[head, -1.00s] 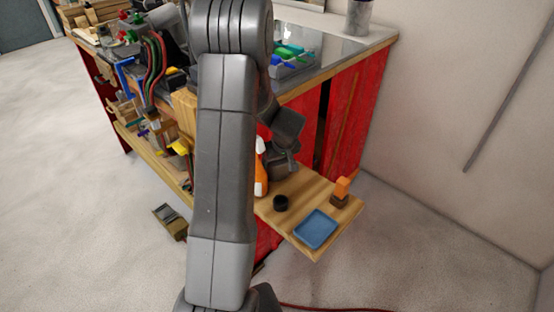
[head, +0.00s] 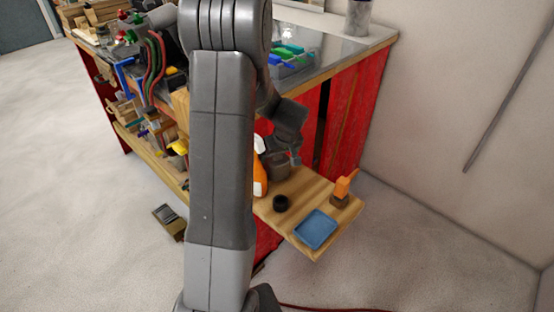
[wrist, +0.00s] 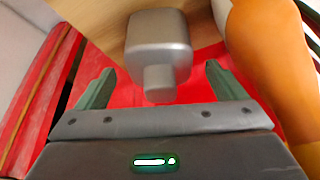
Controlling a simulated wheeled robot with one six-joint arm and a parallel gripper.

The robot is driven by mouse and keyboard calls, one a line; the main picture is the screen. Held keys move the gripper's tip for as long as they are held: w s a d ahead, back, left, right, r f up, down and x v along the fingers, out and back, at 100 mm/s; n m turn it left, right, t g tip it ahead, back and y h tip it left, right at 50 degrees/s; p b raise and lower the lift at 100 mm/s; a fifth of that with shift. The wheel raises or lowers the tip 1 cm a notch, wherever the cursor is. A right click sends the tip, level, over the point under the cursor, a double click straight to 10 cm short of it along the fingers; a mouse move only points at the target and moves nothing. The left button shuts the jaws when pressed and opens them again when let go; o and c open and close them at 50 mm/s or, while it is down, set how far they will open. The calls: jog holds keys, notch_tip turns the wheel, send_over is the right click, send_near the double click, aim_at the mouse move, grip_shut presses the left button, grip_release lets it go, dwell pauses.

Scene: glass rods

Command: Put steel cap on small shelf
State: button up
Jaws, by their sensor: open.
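In the wrist view, a grey metal piece that looks like the steel cap (wrist: 158,42) has a wide body and a narrower stub. It shows between the two fingers of my gripper (wrist: 160,85), which are apart, with visible gaps on both sides. I cannot tell whether it rests on the wood behind it. In the head view my gripper (head: 280,162) is low over the back of the small wooden shelf (head: 307,192), beside the orange bottle; I cannot make out the cap there.
An orange and white bottle (head: 260,170) stands close to my gripper and also fills the right of the wrist view (wrist: 265,60). The shelf holds a black round cup (head: 281,203), a blue tray (head: 316,229) and an orange-topped block (head: 341,190). The red bench (head: 350,110) rises behind.

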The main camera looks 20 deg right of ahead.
jog(key=v, duration=0.8)
jog(key=shift+r, duration=0.3)
jog(key=shift+s+r, duration=0.1)
